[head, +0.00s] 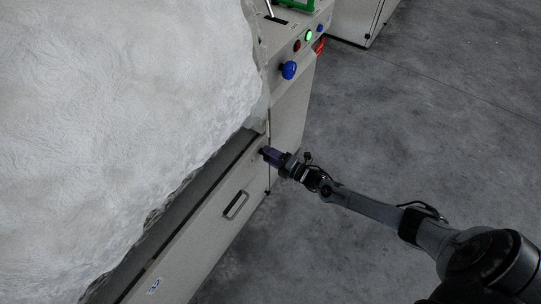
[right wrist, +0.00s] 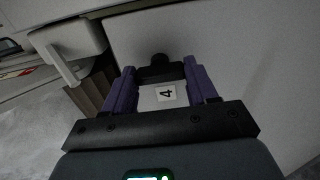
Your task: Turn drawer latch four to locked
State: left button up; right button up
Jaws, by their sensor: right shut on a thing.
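Drawer latch four (right wrist: 159,60) is a small black piece on the pale panel, seen in the right wrist view just beyond a white label (right wrist: 166,94) reading "4". My right gripper (right wrist: 160,74) has its purple fingers on both sides of the latch and is shut on it. In the head view my right gripper (head: 266,153) reaches the upper end of the drawer front from the right, and it hides most of the latch there. I cannot tell whether the latch stands at locked. My left gripper is not in view.
The pale drawer front (head: 208,232) has a dark handle (head: 236,205) below the gripper. A big white fibre mass (head: 120,110) fills the left. A blue knob (head: 289,70), a lit green button (head: 309,36) and a red button (head: 297,46) sit above. Grey floor (head: 430,120) lies clear right.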

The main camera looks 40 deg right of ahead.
jog(key=o, duration=1.1)
jog(key=shift+c, duration=0.2)
jog(key=shift+s, duration=0.1)
jog(key=p+v, duration=0.4)
jog(key=v, duration=0.6)
jog(key=shift+s, duration=0.3)
jog(key=shift+d, duration=0.1)
